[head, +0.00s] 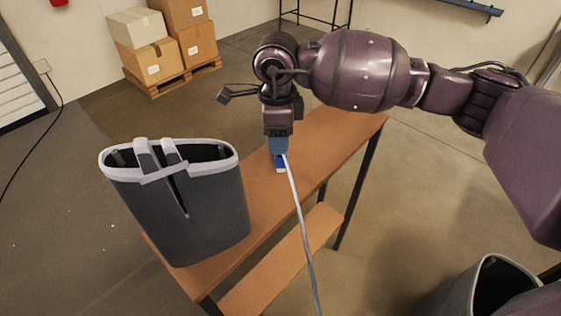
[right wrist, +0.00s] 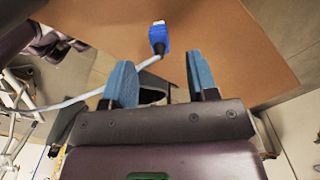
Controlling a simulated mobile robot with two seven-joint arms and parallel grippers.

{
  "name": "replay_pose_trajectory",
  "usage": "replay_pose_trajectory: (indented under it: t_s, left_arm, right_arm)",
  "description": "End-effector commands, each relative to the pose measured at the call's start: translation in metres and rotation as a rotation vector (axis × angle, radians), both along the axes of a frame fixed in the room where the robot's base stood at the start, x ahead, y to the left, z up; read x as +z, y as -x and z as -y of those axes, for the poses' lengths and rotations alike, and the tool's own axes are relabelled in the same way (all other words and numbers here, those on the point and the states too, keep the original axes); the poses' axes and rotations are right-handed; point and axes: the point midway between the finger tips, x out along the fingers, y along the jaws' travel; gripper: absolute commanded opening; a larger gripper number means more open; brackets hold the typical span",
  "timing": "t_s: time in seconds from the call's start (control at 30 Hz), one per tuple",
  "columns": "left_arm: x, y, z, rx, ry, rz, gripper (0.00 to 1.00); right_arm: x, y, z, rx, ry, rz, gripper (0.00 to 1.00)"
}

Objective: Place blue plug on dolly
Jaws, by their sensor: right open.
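The blue plug (head: 281,164) has a pale end and a grey-white cable, and it lies on the wooden bench (head: 330,150). My right gripper (head: 279,147) points down just above and behind it. In the right wrist view the plug (right wrist: 160,38) is beyond the two blue fingertips (right wrist: 161,75), roughly centred between them. The fingers are spread with nothing gripped, and the cable runs off to the left. In the head view the gripper partly hides the plug. I cannot make out a dolly in either view. My left gripper is not in view.
A tall dark grey oval housing (head: 185,205) with a light rim stands at the bench's left. A grey round container (head: 490,290) is at the bottom right. Cardboard boxes on a pallet (head: 175,80) stand behind. The bench's far right end is clear.

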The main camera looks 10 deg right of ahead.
Motion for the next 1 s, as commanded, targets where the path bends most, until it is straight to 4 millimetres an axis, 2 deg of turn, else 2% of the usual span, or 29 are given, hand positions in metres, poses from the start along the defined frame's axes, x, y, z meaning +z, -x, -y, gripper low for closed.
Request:
replay_pose_trajectory:
  t_s: [0.27, 0.57, 0.83, 1.0]
  left_arm:
    - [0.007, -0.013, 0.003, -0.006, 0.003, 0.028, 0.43]
    - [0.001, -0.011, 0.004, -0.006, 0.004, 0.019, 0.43]
    - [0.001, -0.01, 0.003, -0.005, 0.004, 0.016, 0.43]
    - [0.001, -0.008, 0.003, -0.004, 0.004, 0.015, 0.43]
  right_arm:
    - [-0.019, 0.002, 0.002, 0.0, -0.001, -0.001, 0.53]
    - [-0.057, 0.004, 0.006, 0.0, 0.0, -0.001, 0.53]
    - [-0.059, 0.004, 0.006, 0.001, -0.001, 0.002, 0.53]
    - [-0.059, 0.004, 0.006, 0.001, -0.001, 0.002, 0.27]
